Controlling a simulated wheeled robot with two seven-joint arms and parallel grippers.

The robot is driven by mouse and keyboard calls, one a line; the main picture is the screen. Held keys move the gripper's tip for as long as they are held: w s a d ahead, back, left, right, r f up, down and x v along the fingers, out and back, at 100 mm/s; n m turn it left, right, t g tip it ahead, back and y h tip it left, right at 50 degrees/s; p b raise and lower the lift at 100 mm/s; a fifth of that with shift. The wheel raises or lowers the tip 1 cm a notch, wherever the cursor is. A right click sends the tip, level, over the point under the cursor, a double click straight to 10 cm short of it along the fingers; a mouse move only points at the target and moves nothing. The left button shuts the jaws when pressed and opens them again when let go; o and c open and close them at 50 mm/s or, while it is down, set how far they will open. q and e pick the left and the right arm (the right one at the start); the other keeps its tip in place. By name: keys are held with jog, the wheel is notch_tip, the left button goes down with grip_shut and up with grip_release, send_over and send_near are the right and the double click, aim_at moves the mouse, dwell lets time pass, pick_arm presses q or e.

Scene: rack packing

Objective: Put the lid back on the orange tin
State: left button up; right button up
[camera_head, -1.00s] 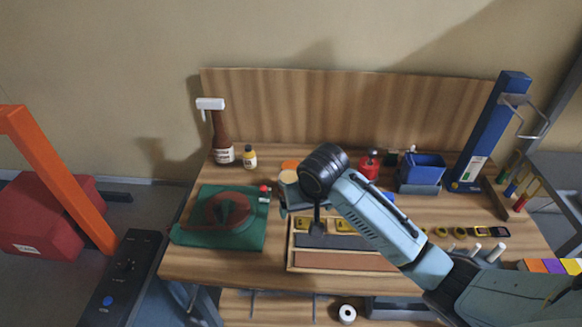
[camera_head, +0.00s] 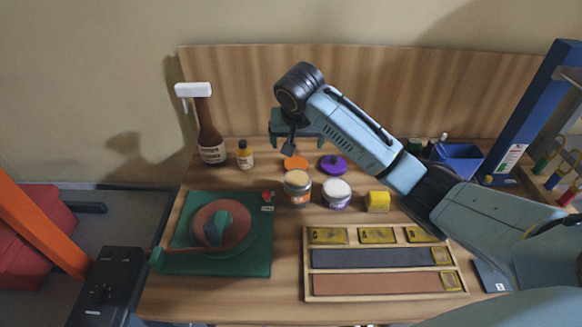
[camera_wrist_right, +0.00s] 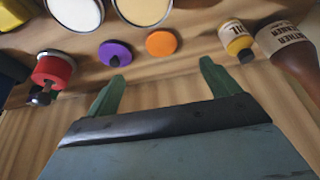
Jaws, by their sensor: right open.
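The orange tin (camera_head: 297,188) stands upright and open in the middle of the bench, its tan contents showing; its top shows in the wrist view (camera_wrist_right: 143,10). The orange lid (camera_head: 294,163) lies flat on the wood just behind it, apart from the tin. In the right wrist view the lid (camera_wrist_right: 161,43) lies beyond the gap between my fingers. My right gripper (camera_head: 296,146) is open and empty, with its fingers (camera_wrist_right: 162,72) pointing towards the lid without touching it. My left gripper is out of view.
A purple lid (camera_head: 333,165) lies right of the orange one. A second open tin (camera_head: 336,194) with white contents stands beside the orange tin. A small bottle (camera_head: 245,155) and a brown spray bottle (camera_head: 210,135) stand left. A yellow block (camera_head: 377,201) sits to the right.

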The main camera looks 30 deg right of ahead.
send_near(296, 164)
jog(key=shift+s+f+b, duration=0.15)
jog(key=shift+f+b, duration=0.25)
jog(key=shift+f, duration=0.45)
jog(key=shift+d+f, duration=0.1)
jog(key=shift+f, duration=0.35)
jog(key=shift+w+f, duration=0.1)
jog(key=shift+w, duration=0.1)
jog(key=shift+w+b+x, duration=0.2)
jog(key=shift+b+x, duration=0.05)
jog(key=shift+x, duration=1)
jog(key=shift+w+b+x, duration=0.2)
jog(key=shift+b+x, duration=0.05)
jog(key=shift+x, duration=1.05)
jog(key=shift+d, duration=0.1)
jog(key=c, duration=1.1)
